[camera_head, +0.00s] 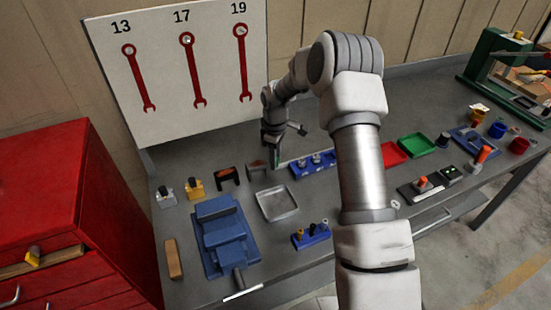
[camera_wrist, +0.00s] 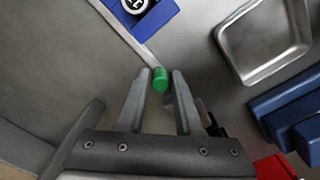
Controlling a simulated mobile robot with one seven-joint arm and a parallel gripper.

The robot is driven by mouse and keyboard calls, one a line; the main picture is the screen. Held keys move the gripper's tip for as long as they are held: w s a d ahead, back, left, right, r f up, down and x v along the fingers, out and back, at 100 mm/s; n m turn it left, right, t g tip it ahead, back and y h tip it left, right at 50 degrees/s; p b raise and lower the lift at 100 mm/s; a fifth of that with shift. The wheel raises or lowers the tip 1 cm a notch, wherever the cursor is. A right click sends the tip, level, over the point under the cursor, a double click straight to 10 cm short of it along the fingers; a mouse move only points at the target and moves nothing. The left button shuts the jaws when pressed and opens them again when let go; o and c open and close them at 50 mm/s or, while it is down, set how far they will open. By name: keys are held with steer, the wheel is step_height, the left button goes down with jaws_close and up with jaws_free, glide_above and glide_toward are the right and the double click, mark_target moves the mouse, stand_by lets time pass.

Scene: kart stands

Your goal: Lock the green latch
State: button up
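A small green cylinder (camera_wrist: 160,79), which I take to be the green latch's handle, shows in the wrist view between the tips of my gripper (camera_wrist: 163,73). A thin pale strip (camera_wrist: 128,38) runs from the upper left down to near the green cylinder. In the head view my gripper (camera_head: 274,150) points down at the back of the bench, left of a blue block (camera_head: 312,164) with round pieces. The rest of the latch is hidden or too small to tell.
A metal tray (camera_head: 276,203) lies in front of my gripper, with a blue vise (camera_head: 222,238) to its left. Dark and red brackets (camera_head: 229,177) stand near. A white wrench board (camera_head: 190,75) rises behind. Red (camera_head: 392,154) and green (camera_head: 417,146) trays lie right of my arm.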

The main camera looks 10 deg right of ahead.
jaws_close()
stand_by(1.2)
